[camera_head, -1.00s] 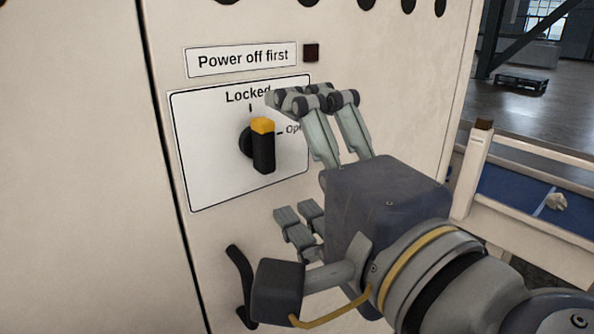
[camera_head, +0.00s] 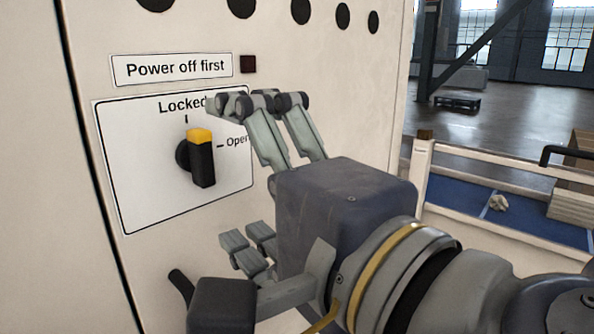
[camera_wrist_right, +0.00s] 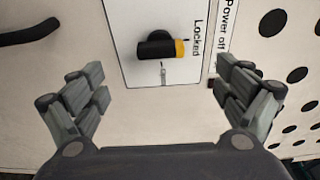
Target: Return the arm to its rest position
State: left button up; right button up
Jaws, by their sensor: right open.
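My right gripper (camera_head: 240,172) is open and empty in front of the cabinet panel, with its fingers spread wide. In the head view a rotary switch knob (camera_head: 202,165), black with a yellow tip, sits left of the fingers. Its yellow end points up at the "Locked" mark. In the right wrist view the knob (camera_wrist_right: 160,49) lies ahead between the two finger sets, apart from them. The upper fingers cover part of the label plate (camera_head: 150,200). My left gripper is not in view.
The cabinet (camera_head: 30,200) fills the left side. A dark handle (camera_head: 182,290) sits below the plate, and a dark square indicator (camera_head: 248,64) above it. At right are a white-railed frame with a blue surface (camera_head: 470,197) and a wooden stack (camera_head: 572,205). Open floor lies beyond.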

jog(key=w+f+m+g, duration=0.1)
jog(key=w+f+m, duration=0.2)
jog(key=f+m, duration=0.55)
jog(key=w+f+m+g, duration=0.1)
jog(key=w+f+m, duration=0.25)
jog(key=m, duration=1.05)
jog(key=w+d+f+m+h, duration=0.25)
jog(key=d+f+m, duration=0.35)
jog(key=f+m, duration=0.45)
jog(key=w+d+f+m+h, duration=0.1)
jog(key=d+f+m+h, duration=0.3)
jog(key=f+m, duration=0.65)
jog(key=s+d+f+m+g+h, duration=0.35)
jog(key=s+d+f+m, duration=0.55)
jog(key=f, duration=0.4)
jog(key=s+d+f+m+g+h, duration=0.2)
jog(key=s+d+f+m+g, duration=0.3)
jog(key=s+d+f+m, duration=0.5)
notch_tip(320, 180, down, 27)
jog(key=s+a+n+p, duration=0.1)
jog(key=s+n+p, duration=0.1)
jog(key=s+n, duration=0.1)
jog(key=s+d+f+g+p, duration=0.1)
jog(key=s+d+f+g, duration=0.1)
jog(key=s+f, duration=1.2)
jog(key=shift+s+d+f, duration=0.15)
jog(key=shift+s+d, duration=0.3)
jog(key=shift+s, duration=0.7)
